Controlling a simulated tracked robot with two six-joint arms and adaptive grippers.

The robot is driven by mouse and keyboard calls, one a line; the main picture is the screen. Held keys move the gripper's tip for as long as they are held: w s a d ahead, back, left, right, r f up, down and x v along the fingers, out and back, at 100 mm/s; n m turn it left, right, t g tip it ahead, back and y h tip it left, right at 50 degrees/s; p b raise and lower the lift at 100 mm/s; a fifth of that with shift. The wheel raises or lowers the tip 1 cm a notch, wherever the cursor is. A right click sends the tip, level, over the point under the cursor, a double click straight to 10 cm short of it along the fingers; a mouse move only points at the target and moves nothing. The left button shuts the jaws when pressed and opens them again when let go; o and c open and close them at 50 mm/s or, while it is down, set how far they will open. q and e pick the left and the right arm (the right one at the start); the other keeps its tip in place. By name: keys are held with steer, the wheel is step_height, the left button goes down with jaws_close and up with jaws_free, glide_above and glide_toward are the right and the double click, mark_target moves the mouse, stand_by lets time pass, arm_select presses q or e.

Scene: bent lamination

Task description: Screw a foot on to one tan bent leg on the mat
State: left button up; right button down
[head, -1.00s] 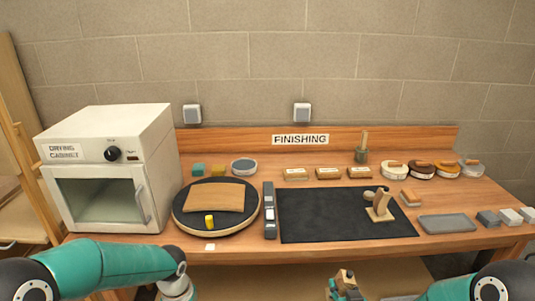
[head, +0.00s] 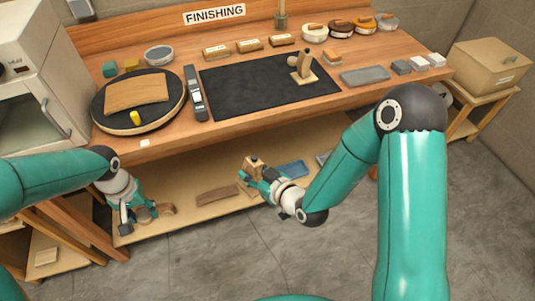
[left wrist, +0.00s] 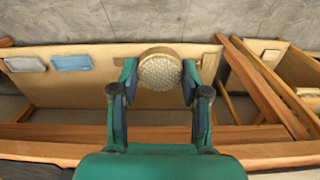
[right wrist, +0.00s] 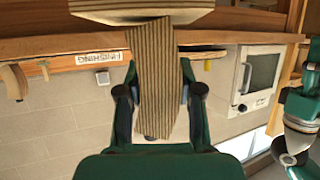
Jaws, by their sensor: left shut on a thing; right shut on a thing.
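A tan bent leg (head: 304,74) stands on the black mat (head: 235,92), near its right end, with a small round greyish piece (head: 293,61) at its side. My right gripper (head: 256,172) is below and in front of the bench edge, shut on another tan bent leg. In the right wrist view this leg (right wrist: 155,65) shows striped ply edges, with a wide plate across its top. My left gripper (head: 143,212) is low at the left, apart from the right one. In the left wrist view it is shut on a round foot (left wrist: 160,72) with a textured grey-tan face.
A turntable (head: 95,118) carries a curved tan panel (head: 137,93) and a yellow piece. A grey tray (head: 364,76) and several blocks lie right of the mat. The lower shelf (head: 180,215) holds a blue tray (head: 291,169). A cardboard box (head: 490,65) stands far right.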

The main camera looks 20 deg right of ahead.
steer(key=s+a+n+g+y, duration=0.1)
steer(key=s+a+n+y, duration=0.2)
steer(key=a, duration=0.3)
steer(key=shift+s+f+g, duration=0.35)
steer(key=shift+g, duration=0.05)
steer(key=shift+a, duration=0.1)
arm_select(q)
steer(key=shift+s+a+m, duration=0.15)
steer(key=shift+s+m, duration=0.25)
steer(key=shift+m, duration=0.1)
steer(key=shift+s+a+r+m, duration=0.2)
steer(key=shift+r+m, duration=0.1)
steer(key=shift+m, duration=0.1)
steer(key=r+m, duration=0.1)
steer(key=w+d+r+m, duration=0.1)
steer(key=w+r+m, duration=0.1)
steer(key=r, duration=0.1)
steer(key=shift+d, duration=0.25)
steer(key=d+r+m, duration=0.3)
steer(key=d+r, duration=0.3)
steer(key=d, duration=0.6)
steer(key=s+d+r+m, duration=0.1)
steer(key=d+r+m, duration=0.3)
steer(key=d, duration=0.8)
steer(key=shift+d+r+m, duration=0.3)
steer(key=shift+d+r, duration=0.05)
steer(key=shift+r, duration=0.5)
